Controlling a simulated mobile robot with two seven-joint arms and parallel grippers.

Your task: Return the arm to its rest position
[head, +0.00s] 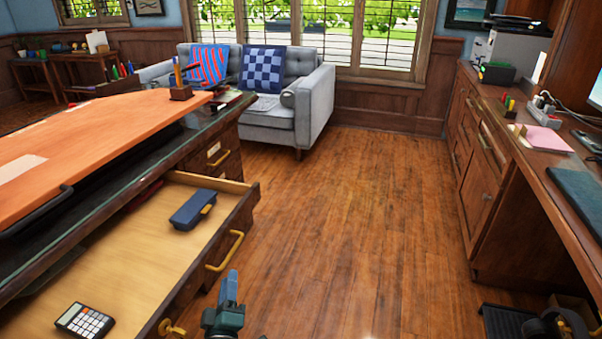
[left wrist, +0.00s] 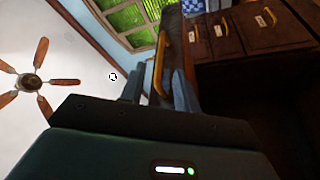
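My left gripper (head: 230,288) is at the bottom centre of the head view, just right of the open drawer (head: 242,212) and its brass handle (head: 224,251). It appears empty, clear of the handle. In the left wrist view the two blue-grey fingers of my left gripper (left wrist: 158,92) stand apart, with the drawer's wooden front behind the gap. The brass handle (left wrist: 160,62) shows beyond the fingertips, apart from them. My right gripper cannot be made out.
The drawer holds a blue stapler-like object (head: 193,208) and a calculator (head: 85,321). A desk (head: 90,140) is at left, a grey sofa (head: 314,100) behind, a wooden counter (head: 490,150) at right. The floor (head: 350,220) between is clear.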

